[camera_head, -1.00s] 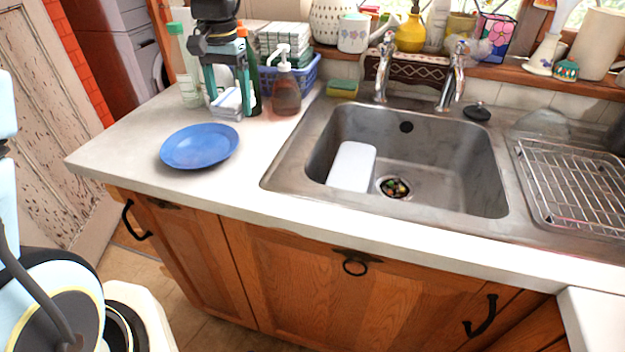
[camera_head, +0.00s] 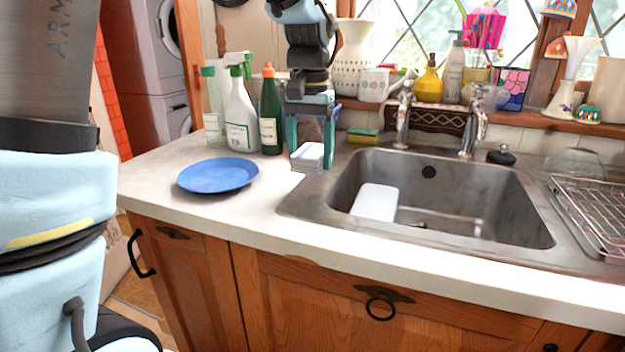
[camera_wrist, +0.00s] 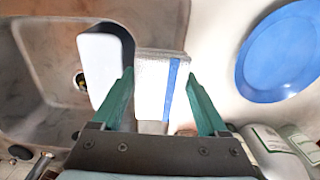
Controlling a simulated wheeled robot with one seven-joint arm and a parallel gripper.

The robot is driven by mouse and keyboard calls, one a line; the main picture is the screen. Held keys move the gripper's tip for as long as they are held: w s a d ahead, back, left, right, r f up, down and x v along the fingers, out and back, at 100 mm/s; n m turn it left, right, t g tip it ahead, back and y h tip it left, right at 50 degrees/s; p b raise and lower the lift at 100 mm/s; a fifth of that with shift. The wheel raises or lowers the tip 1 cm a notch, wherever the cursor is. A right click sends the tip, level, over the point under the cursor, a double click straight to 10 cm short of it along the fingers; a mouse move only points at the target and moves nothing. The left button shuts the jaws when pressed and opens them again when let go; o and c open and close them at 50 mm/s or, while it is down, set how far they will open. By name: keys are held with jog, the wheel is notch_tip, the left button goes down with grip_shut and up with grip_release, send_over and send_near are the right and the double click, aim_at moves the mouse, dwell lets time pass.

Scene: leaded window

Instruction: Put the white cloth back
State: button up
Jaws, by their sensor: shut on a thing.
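The white cloth (camera_head: 307,155) is a small folded pad, held between the two teal fingers of my gripper (camera_head: 312,145). In the wrist view, the cloth (camera_wrist: 152,85) shows a blue stripe along one side, with a finger of my gripper (camera_wrist: 160,75) on each side. In the head view it appears over the counter between the blue plate and the sink's left rim. I cannot tell whether it touches the counter. My gripper hides what stands directly behind it.
A blue plate (camera_head: 218,176) lies on the counter at left. Bottles (camera_head: 240,118) stand behind it. A sponge (camera_head: 362,136) lies behind the steel sink (camera_head: 470,200), which holds a white rectangular object (camera_head: 375,202). A wire rack (camera_head: 590,205) is at right. The front counter strip is clear.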

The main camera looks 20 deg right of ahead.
aim_at(309, 190)
jog(key=shift+f, duration=2.45)
jog(key=shift+f, duration=0.1)
jog(key=o, duration=1.1)
notch_tip(309, 190, up, 12)
jog(key=shift+r, duration=0.15)
